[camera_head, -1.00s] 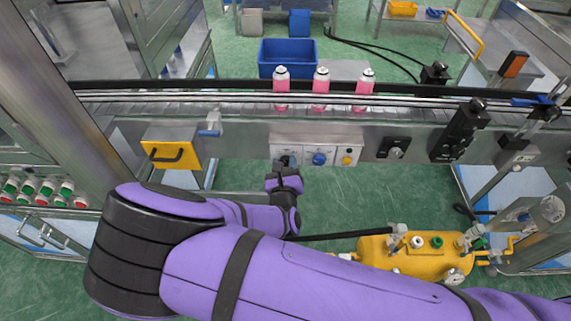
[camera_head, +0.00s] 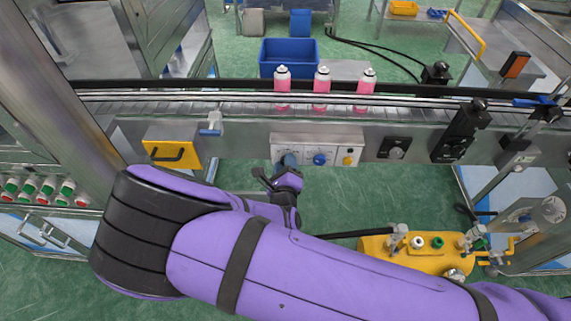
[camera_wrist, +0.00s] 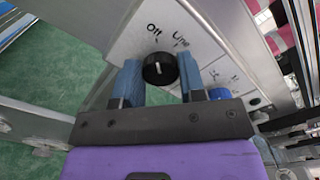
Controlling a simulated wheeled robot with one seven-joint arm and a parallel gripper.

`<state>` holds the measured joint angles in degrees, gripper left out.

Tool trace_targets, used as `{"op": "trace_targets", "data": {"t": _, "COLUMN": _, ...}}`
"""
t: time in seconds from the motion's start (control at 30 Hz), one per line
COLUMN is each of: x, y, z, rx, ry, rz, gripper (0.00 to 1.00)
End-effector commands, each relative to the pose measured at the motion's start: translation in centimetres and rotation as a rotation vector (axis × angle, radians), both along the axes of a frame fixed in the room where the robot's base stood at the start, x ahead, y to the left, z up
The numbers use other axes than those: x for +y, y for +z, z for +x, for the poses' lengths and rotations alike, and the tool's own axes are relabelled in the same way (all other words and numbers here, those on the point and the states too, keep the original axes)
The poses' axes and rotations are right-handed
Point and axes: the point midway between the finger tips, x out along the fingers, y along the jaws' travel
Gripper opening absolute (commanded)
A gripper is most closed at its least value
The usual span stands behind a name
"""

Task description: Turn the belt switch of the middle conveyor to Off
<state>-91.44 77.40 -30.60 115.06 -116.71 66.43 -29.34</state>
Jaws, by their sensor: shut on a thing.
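The switch panel (camera_head: 345,141) is on the front of the conveyor. In the head view my gripper (camera_head: 288,160) is at its left end and hides the switch there. In the wrist view the black knob (camera_wrist: 160,68) sits between the two blue fingertips of my gripper (camera_wrist: 160,80), which is shut on it. The labels "Off" and "Line" are printed above the knob. The white mark on the knob points upward in the picture, roughly toward "Off"; its exact stop is hard to tell.
A blue knob (camera_head: 319,158) and a yellow switch (camera_head: 348,160) are to the right on the same panel. Several pink cans, such as the left one (camera_head: 283,88), stand on the belt. A yellow tank (camera_head: 420,262) is below right. A yellow box (camera_head: 188,152) is at left.

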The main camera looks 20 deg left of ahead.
Motion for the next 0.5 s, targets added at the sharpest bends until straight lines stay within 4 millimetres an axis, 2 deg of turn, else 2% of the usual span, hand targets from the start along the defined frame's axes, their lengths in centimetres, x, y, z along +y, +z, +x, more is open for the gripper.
{"op": "trace_targets", "data": {"t": 0.37, "x": -0.02, "y": -0.14, "z": -0.11, "rx": 0.002, "ry": 0.000, "rz": -0.006, "gripper": 0.14}}
{"op": "trace_targets", "data": {"t": 0.4, "x": -0.02, "y": -0.14, "z": -0.11, "rx": 0.002, "ry": 0.001, "rz": -0.005, "gripper": 0.47}}
{"op": "trace_targets", "data": {"t": 0.47, "x": -0.01, "y": -0.11, "z": -0.09, "rx": 0.002, "ry": 0.001, "rz": -0.005, "gripper": 0.60}}
{"op": "trace_targets", "data": {"t": 0.5, "x": -0.01, "y": -0.10, "z": -0.08, "rx": 0.001, "ry": 0.000, "rz": -0.004, "gripper": 0.63}}
